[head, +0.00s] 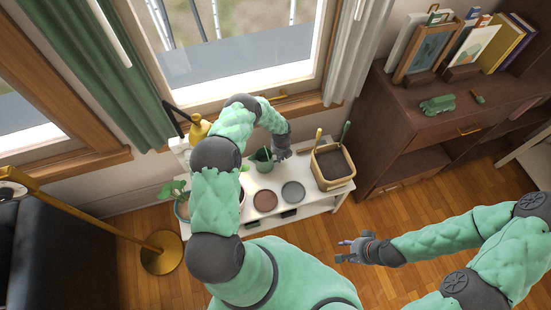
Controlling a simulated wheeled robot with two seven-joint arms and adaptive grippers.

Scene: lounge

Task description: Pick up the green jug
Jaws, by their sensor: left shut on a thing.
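The green jug (262,164) is a small dark-green vessel at the low white bench under the window. My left gripper (274,157) reaches down from above and is shut on the jug at its right side. Whether the jug touches the bench top cannot be told. My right gripper (342,251) is empty over the wooden floor, in front of the bench, with its fingers apart.
The white bench (318,205) holds a brown round dish (265,200), a grey round dish (293,191) and a soil-filled planter box (333,166) with tools. A potted plant (181,207) stands left. A dark wooden cabinet (400,140) bounds the right; a brass lamp (162,252) stands left.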

